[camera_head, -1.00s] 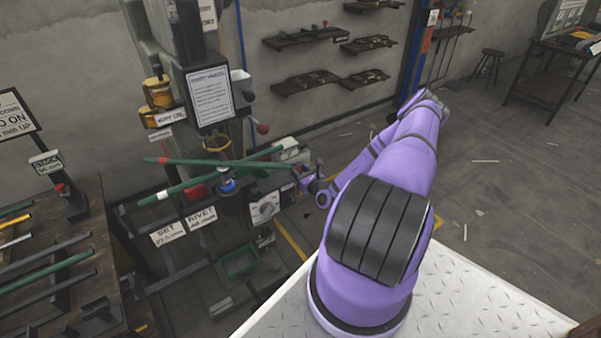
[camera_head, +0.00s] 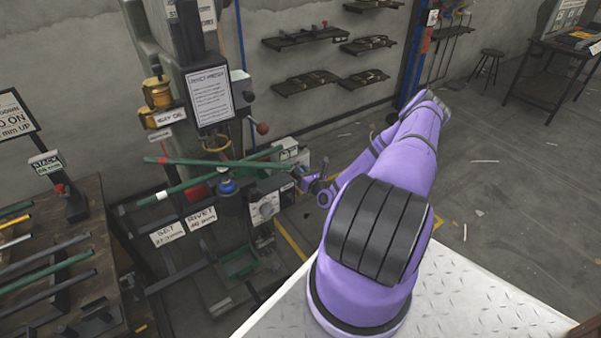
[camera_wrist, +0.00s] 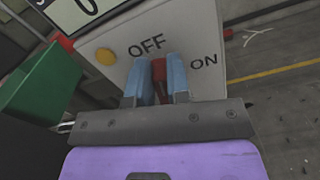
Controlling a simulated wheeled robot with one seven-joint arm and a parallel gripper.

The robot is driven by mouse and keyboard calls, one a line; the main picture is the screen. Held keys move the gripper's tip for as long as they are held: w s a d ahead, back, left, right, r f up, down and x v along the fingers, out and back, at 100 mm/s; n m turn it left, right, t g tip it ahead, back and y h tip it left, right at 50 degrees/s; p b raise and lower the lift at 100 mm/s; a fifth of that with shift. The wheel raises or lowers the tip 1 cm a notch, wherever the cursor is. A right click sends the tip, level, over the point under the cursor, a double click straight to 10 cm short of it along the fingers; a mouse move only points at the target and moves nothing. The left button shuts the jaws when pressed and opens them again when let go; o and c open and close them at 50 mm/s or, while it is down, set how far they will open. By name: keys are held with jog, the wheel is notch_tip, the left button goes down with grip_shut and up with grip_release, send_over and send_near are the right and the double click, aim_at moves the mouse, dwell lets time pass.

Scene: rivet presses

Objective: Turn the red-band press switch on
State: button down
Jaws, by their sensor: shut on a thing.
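The press switch is a light grey box with OFF and ON lettering (camera_wrist: 130,35) in the wrist view. Its red handle (camera_wrist: 158,70) stands between my fingers, just below the word OFF, with ON to the right. My gripper (camera_wrist: 157,76) has its blue fingers shut on this handle, one on each side; they hide much of it. In the head view my gripper (camera_head: 301,174) is at the right side of the press (camera_head: 222,150), near the switch box (camera_head: 290,152). I cannot make out the handle there.
Green bars (camera_head: 215,163) cross at the press, one with a red band and one with a white band. A dial box (camera_head: 265,207) sits below the gripper. A bench with several bars (camera_head: 60,262) stands at left.

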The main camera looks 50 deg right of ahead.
jog(key=shift+s+d+f+m, duration=0.1)
jog(key=shift+d+f+m, duration=0.25)
jog(key=shift+m, duration=2.2)
jog(key=shift+s+d+f+m, duration=0.1)
jog(key=shift+d+f+m, duration=0.3)
jog(key=shift+m, duration=2.1)
jog(key=shift+s+d+f+m, duration=0.15)
jog(key=shift+f+m, duration=0.35)
jog(key=shift+m, duration=2.05)
jog(key=c, duration=1.1)
grip_release()
jog(key=shift+w, duration=0.1)
jog(key=v, duration=1.1)
jog(key=shift+d, duration=0.1)
jog(key=shift+w, duration=0.1)
